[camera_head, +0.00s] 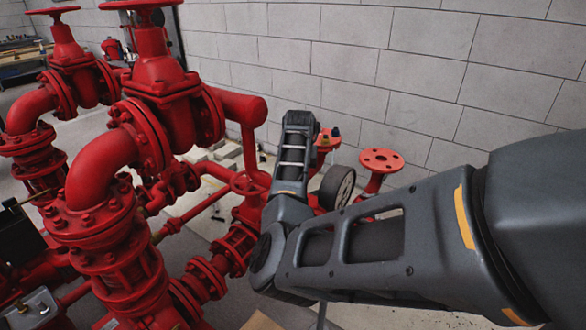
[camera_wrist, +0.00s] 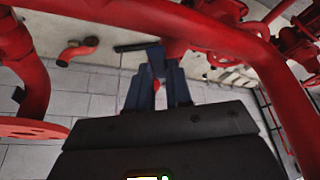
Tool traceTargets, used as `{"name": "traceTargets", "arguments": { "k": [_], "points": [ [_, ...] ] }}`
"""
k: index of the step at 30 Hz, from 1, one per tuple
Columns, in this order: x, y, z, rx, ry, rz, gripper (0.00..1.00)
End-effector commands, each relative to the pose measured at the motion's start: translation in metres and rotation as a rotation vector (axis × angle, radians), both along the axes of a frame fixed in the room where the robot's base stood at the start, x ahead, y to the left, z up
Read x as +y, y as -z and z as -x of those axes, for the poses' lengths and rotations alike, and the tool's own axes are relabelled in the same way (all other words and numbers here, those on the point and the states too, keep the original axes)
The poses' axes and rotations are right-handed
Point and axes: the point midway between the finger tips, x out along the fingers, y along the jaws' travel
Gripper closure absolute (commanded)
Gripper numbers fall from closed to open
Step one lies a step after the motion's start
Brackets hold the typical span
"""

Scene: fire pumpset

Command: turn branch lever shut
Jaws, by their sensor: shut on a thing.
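In the wrist view my gripper (camera_wrist: 157,76) reaches forward with two dark blue fingers. They are shut on a dark blue piece (camera_wrist: 156,56) between their tips, which appears to be the branch lever. A little red shows in the gap between the fingers. The lever's pivot and exact angle cannot be made out. In the head view my arm ends near the red branch pipes, and neither the fingers nor the held lever can be told apart there.
Large red valves with handwheels (camera_head: 157,75) and thick pipes fill the left. A red flanged outlet (camera_head: 380,161) stands right of my wrist. A red pipe (camera_wrist: 190,25) crosses above my fingers in the wrist view. A grey block wall (camera_head: 400,70) closes the back.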

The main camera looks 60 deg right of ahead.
Motion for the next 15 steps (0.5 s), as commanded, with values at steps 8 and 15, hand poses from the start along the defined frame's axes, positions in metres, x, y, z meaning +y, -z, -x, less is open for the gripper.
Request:
{"name": "traceTargets", "arguments": {
  "k": [8,15],
  "points": [
    [0.0004,0.0013,0.0011,0.003,-0.009,-0.002,1.0],
    [0.0005,0.0012,0.0009,0.003,-0.009,-0.002,0.74]
  ]
}}
